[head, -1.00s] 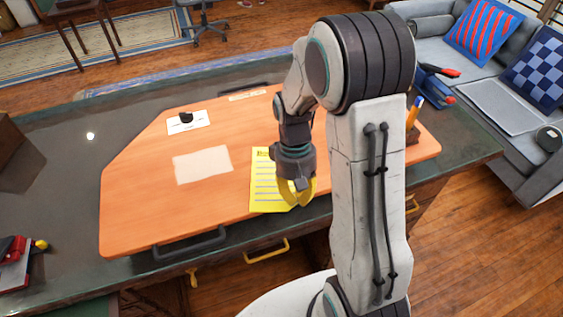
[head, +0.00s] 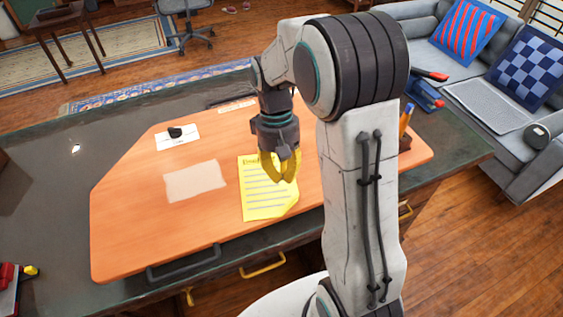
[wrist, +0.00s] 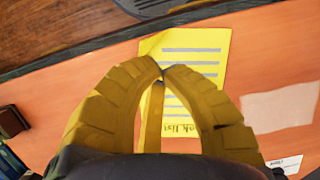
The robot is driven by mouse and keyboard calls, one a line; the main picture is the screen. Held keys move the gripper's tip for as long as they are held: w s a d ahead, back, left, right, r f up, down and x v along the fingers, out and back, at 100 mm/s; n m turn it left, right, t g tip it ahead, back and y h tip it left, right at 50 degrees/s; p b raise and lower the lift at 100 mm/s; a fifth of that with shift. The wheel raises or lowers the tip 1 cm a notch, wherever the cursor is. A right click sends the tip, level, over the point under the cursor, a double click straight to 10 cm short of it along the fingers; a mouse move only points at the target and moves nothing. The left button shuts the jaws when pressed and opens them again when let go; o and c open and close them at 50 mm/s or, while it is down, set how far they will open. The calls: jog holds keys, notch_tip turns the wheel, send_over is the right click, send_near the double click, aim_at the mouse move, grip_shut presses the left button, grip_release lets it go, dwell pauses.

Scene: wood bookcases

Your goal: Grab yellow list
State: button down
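The yellow list (head: 262,200) is a lined yellow sheet lying on the orange desk panel (head: 130,215), right of a blank pale sheet. One corner looks bent. In the wrist view the list (wrist: 205,75) lies beyond the fingers, with part of its title showing upside down. My gripper (head: 286,180) has yellow fingers and hangs over the list's right part. In the wrist view its fingertips (wrist: 161,73) meet in front of the list's left part. No paper shows clearly between them. The fingers hide part of the sheet.
A pale blank sheet (head: 195,181) and a white card with a black object (head: 175,132) lie left of the list. A pen holder (head: 405,140) stands at the right. Red and yellow items (head: 15,273) lie at the left edge. A sofa (head: 480,100) stands beyond the desk's right end.

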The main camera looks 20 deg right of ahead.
jog(key=shift+v, duration=1.25)
